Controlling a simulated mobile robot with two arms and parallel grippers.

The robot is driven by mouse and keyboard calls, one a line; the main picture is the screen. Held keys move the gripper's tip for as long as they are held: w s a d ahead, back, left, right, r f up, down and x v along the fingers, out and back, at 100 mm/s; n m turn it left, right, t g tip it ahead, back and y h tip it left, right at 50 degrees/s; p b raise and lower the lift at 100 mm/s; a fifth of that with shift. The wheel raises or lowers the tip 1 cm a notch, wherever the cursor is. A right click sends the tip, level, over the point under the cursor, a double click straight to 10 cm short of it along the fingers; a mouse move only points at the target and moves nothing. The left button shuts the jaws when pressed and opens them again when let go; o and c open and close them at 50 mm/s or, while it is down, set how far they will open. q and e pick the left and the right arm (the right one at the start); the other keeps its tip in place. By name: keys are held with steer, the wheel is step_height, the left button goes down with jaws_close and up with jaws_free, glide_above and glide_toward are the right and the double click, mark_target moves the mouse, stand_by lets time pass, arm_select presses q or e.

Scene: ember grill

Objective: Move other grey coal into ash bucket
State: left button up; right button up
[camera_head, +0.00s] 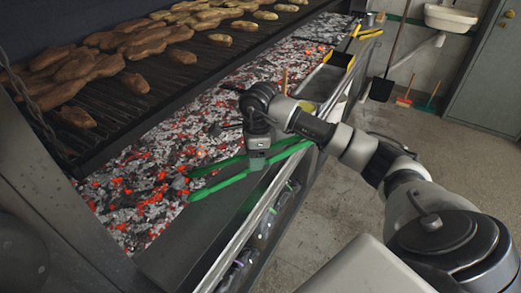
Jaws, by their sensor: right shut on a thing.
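My right gripper (257,160) is shut on a pair of green tongs (225,182) over the grill's front ledge. The tongs' two arms spread apart toward the left, and their tips reach the near edge of the coal bed (150,170). The bed mixes grey, ashy coals with glowing red ones. I cannot single out one grey coal, and I see none clearly between the tips. I cannot make out an ash bucket. My left gripper is not in view.
A grate (110,100) with browned food hangs above the coals at the left. A yellow-and-black tool (340,60) lies farther along the ledge. A white sink (450,18), brushes and a grey cabinet (485,75) stand behind. The concrete floor (390,115) to the right is open.

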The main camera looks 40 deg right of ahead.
steer(key=a, duration=0.1)
steer(key=w+a, duration=0.1)
steer(key=a, duration=0.1)
steer(key=shift+w+a+f, duration=0.1)
steer(key=shift+w+a, duration=0.2)
steer(key=shift+w, duration=0.1)
steer(key=shift+a, duration=0.1)
steer(key=shift+s+a, duration=0.1)
steer(key=shift+a, duration=0.15)
steer(key=shift+c, duration=0.3)
jaws_close()
step_height(320, 180, up, 5)
steer(key=shift+f+p, duration=0.2)
steer(key=shift+p, duration=1)
